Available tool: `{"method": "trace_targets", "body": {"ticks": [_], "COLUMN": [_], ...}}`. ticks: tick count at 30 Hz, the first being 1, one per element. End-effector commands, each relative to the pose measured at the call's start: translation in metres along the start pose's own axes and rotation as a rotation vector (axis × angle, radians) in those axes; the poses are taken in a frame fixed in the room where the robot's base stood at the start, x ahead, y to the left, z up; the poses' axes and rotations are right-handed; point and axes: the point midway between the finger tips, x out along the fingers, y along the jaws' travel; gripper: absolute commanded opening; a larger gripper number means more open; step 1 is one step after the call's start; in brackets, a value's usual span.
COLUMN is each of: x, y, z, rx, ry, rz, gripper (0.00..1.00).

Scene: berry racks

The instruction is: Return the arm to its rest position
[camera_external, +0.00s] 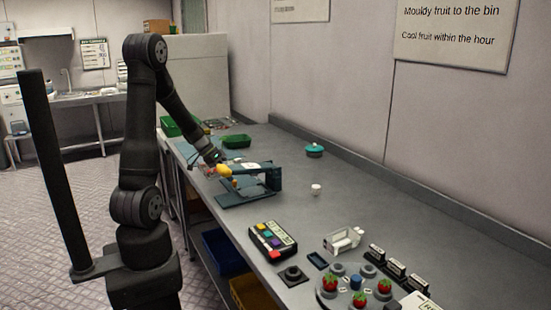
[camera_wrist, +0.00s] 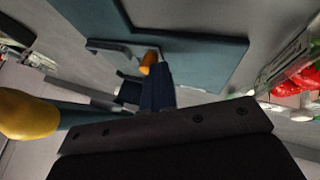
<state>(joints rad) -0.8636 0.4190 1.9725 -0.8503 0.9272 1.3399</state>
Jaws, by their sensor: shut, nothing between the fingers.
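My arm reaches over the bench in the external view, bent down at the elbow. My gripper (camera_external: 215,160) is at the near end of a dark blue bench device (camera_external: 273,177), close to its yellow knob (camera_external: 223,170). I cannot tell whether they touch. In the wrist view my gripper (camera_wrist: 157,77) is shut and empty. A large yellow knob (camera_wrist: 27,114) on a teal bar is at the left, close to the camera. A small orange part (camera_wrist: 149,62) shows just beyond the fingertips, over the teal base plate (camera_wrist: 205,55).
A button box (camera_external: 272,240), a white device (camera_external: 343,240) and a round rack (camera_external: 342,295) with strawberries stand nearer the camera. A teal-lidded pot (camera_external: 314,151) is near the wall. The bench between has free room.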

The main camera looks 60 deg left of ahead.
Motion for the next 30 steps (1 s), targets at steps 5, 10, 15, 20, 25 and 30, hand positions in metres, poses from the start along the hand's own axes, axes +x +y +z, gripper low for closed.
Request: {"method": "trace_targets", "body": {"ticks": [5,10,15,20,25,30], "x": [-0.006,-0.028,-0.062,-0.094,-0.113,-0.075], "y": [-0.012,-0.034,-0.036,-0.035,-0.035,-0.034], "z": [0.000,-0.001,-0.002,-0.001,0.000,0.000], "rx": [-0.001,-0.001,0.001,0.000,-0.001,-0.001], "ry": [0.001,0.005,0.007,0.006,0.001,0.000], "rz": [-0.001,-0.006,-0.008,-0.008,-0.002,0.001], "gripper": [0.00,0.00,0.00,0.00,0.00,0.00]}}
